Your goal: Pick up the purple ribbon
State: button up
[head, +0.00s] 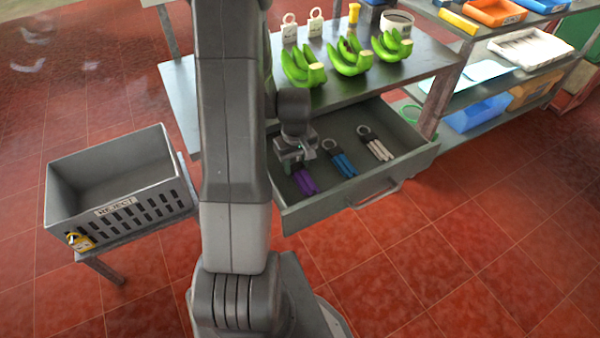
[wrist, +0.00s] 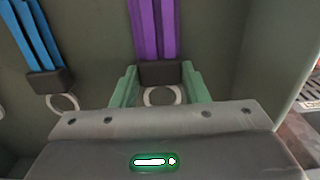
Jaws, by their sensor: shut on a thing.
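The purple ribbon (head: 305,182) lies in the open grey drawer (head: 425,150), at the left end of the row of ribbons. In the wrist view the purple ribbon (wrist: 153,30) has several long strips joined to a dark clip with a pale ring. My gripper (head: 293,155) is down in the drawer over the ribbon's clip end. In the wrist view its green fingers (wrist: 160,82) are shut on the dark clip, one at each side. The ribbon appears to be at the drawer floor; any gap below it cannot be told.
A blue ribbon (head: 343,164) and a white ribbon (head: 379,149) lie to the right in the drawer. Green banana bunches (head: 350,58) stand on the table above. A grey reject crate (head: 115,195) stands at left. Shelves with bins (head: 480,112) are at right.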

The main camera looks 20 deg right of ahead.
aim_at(296, 165)
jog(key=shift+r, duration=0.1)
notch_tip(296, 165, up, 10)
dwell(0.5)
dwell(0.9)
